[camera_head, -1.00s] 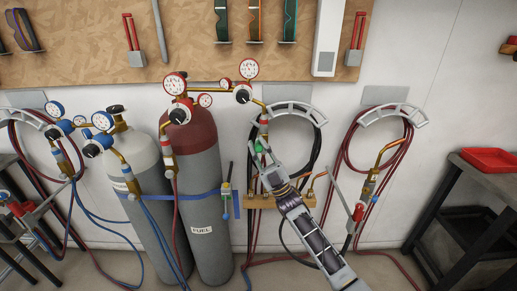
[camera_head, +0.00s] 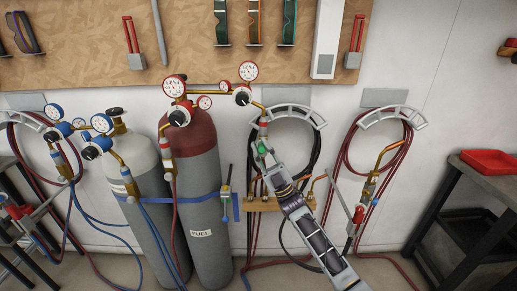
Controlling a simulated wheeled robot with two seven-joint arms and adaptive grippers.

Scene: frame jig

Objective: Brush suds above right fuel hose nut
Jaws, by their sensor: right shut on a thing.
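My right gripper (camera_head: 267,161) reaches up from the bottom right and is shut on a small green thing, likely the brush (camera_head: 262,148). Most of it is hidden by the fingers. The right fuel regulator (camera_head: 242,95) has a brass pipe running down to a red and brass hose fitting (camera_head: 263,124), where the right fuel hose nut appears to be. The green thing is just below this fitting; I cannot tell whether they touch. No suds can be made out. My left gripper is not in view.
A maroon-topped fuel cylinder (camera_head: 203,205) and a grey cylinder (camera_head: 150,200) stand to the left, strapped in blue. A torch (camera_head: 367,190) hangs at the right, near a black cart with a red tray (camera_head: 489,161).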

